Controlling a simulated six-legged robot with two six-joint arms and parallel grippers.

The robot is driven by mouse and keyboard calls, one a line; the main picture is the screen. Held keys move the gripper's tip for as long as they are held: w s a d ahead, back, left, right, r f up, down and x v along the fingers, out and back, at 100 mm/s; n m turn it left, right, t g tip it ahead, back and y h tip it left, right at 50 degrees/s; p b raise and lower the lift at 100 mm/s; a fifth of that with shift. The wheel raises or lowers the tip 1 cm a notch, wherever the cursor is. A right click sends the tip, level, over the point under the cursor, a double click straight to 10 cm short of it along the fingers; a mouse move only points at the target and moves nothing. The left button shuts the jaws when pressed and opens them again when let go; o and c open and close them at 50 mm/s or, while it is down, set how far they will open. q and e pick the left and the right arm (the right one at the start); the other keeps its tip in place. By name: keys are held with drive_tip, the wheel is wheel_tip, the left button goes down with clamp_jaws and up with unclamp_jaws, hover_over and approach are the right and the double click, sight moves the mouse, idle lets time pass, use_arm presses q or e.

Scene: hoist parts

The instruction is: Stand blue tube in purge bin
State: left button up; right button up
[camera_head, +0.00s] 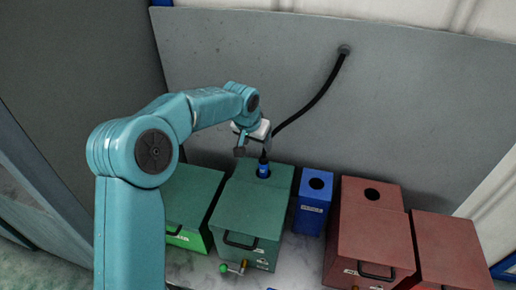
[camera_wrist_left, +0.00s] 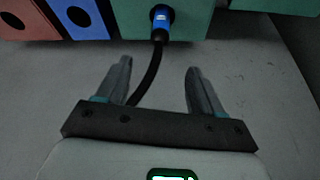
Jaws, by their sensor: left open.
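The blue tube (camera_head: 263,170) is the blue end piece of a black hose. It stands roughly upright in the round hole in the lid of a teal-green bin (camera_head: 248,210). Its blue collar also shows at the top of the left wrist view (camera_wrist_left: 161,18), at the teal bin's edge. My left gripper (camera_head: 254,151) is open just above the tube. In the left wrist view its fingers (camera_wrist_left: 157,68) are spread and empty, with the hose running down near the left-hand finger. The bin labels are too small to read, so I cannot tell which is the purge bin. My right gripper is out of view.
The black hose (camera_head: 318,98) runs up to a fitting on the grey wall panel. A green bin (camera_head: 190,200) stands left of the teal one. A small blue bin (camera_head: 313,205) and two red bins (camera_head: 365,225) stand to the right.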

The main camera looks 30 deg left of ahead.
sight(263, 158)
use_arm(q)
drive_tip(key=p+x, duration=0.2)
drive_tip(key=x, duration=1.3)
drive_tip(key=shift+s+d, duration=0.15)
drive_tip(key=shift+s, duration=0.05)
drive_tip(key=shift+f, duration=0.1)
drive_tip(key=c, duration=1.2)
drive_tip(key=shift+r+p, duration=0.35)
drive_tip(key=shift+c, duration=0.2)
wheel_tip(263, 158, up, 13)
drive_tip(key=p, duration=0.6)
drive_tip(key=shift+r, duration=0.2)
